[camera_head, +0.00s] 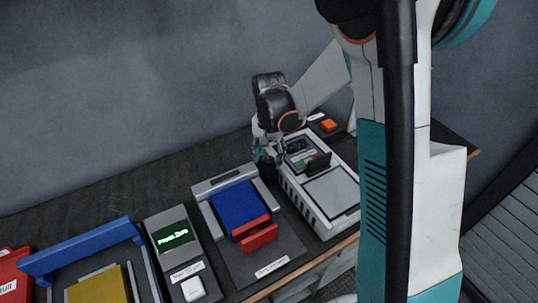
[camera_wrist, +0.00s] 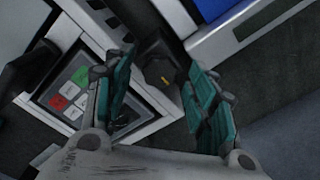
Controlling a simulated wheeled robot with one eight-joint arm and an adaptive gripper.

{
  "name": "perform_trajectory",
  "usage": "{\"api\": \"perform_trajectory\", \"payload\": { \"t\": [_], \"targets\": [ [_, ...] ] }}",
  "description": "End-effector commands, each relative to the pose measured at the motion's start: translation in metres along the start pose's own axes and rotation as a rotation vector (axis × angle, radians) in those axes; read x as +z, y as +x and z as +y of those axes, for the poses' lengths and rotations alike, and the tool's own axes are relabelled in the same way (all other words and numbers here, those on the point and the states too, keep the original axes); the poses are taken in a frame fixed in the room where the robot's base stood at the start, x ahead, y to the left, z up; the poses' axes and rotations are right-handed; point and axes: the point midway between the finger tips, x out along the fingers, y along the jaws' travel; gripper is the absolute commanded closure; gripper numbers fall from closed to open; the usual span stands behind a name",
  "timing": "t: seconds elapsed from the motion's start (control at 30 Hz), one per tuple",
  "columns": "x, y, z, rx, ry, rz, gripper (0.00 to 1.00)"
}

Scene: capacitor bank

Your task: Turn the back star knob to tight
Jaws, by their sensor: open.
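A dark knob (camera_wrist: 157,66) with a small yellow-orange mark shows in the wrist view, at the side of the white device (camera_head: 292,193). Its outline is too dark to tell whether it is star-shaped. My gripper (camera_wrist: 160,80) is open, with one teal finger on each side of the knob in this picture. I cannot tell whether either finger touches it. In the head view my gripper (camera_head: 267,157) points down at the back left corner of the white device. There the knob is hidden or too dark to make out.
A keypad (camera_wrist: 70,95) with green and red keys lies beside my gripper. A blue block (camera_head: 239,206) with a red handle (camera_head: 260,236) stands left of the white device. An orange button (camera_head: 328,125) is behind it. A green display (camera_head: 171,235) stands further left.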

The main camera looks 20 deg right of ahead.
Motion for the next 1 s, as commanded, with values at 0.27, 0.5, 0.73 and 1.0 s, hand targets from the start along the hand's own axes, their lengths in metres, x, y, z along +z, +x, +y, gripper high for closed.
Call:
{"api": "perform_trajectory", "payload": {
  "t": [0.27, 0.5, 0.73, 1.0],
  "targets": [
    [0.0, -0.019, 0.0, 0.0, 0.0, 0.0, 0.48],
    [0.0, -0.067, 0.0, 0.0, 0.0, 0.0, 0.48],
    [0.0, -0.105, 0.0, 0.0, 0.0, 0.0, 0.48],
    [0.0, -0.12, 0.0, 0.0, 0.0, 0.0, 0.48]
  ]
}}
